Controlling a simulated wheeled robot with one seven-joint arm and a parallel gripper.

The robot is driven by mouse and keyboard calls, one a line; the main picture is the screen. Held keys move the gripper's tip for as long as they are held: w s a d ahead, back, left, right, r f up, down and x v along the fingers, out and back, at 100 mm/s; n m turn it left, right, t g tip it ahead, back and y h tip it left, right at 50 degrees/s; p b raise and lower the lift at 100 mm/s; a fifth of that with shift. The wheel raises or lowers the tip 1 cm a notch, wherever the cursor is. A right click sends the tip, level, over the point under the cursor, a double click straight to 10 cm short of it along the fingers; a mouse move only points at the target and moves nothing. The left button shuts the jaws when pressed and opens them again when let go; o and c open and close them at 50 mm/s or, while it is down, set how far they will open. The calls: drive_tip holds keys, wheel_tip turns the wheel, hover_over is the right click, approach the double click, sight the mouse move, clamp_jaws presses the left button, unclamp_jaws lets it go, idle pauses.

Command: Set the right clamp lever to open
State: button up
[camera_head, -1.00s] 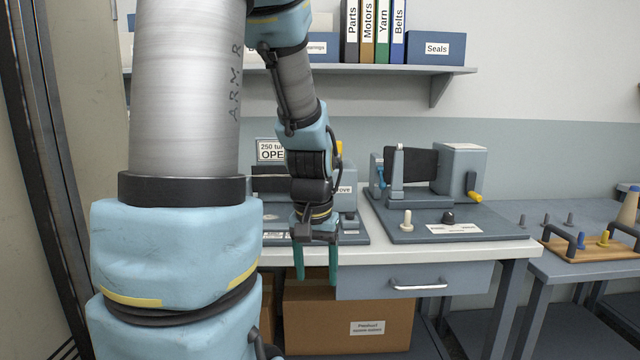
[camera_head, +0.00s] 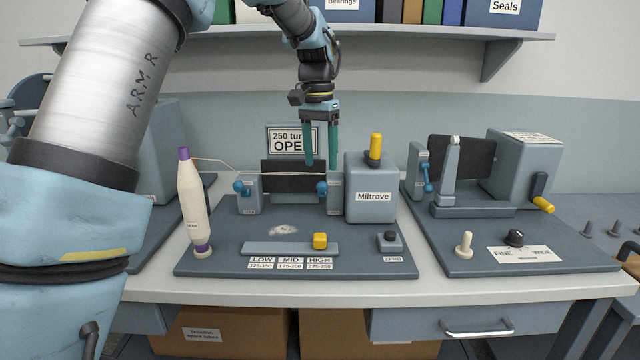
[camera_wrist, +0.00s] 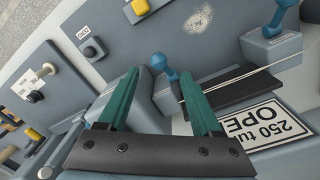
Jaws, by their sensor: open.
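The right clamp lever (camera_head: 322,188) is a small blue lever on the right grey clamp post (camera_head: 334,194) of the middle winder, beside the Miltrove box (camera_head: 370,188). It also shows in the wrist view (camera_wrist: 160,62), near the fingertips. The left clamp lever (camera_head: 241,187) is blue too, on the left post; it also shows in the wrist view (camera_wrist: 284,8). A pale thread runs between the posts in front of a dark bar (camera_head: 290,178). My gripper (camera_head: 321,164) is open and empty, fingers pointing down, just above the right lever. I see no contact.
A sign reading "250 tu… OPE…" (camera_head: 291,138) stands behind, partly hidden by my fingers. A yellow upright handle (camera_head: 376,147) tops the Miltrove box. A cream thread cone (camera_head: 193,205) stands at the left. A second winder (camera_head: 524,165) stands right. The shelf (camera_head: 420,38) hangs above.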

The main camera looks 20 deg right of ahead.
sight(323, 187)
drive_tip(key=f, duration=0.2)
drive_tip(key=f+p, duration=0.1)
drive_tip(key=f, duration=0.4)
drive_tip(key=shift+s+d+f, duration=0.15)
drive_tip(key=shift+s+f, duration=0.1)
drive_tip(key=shift+f, duration=0.05)
clamp_jaws()
idle(1.1)
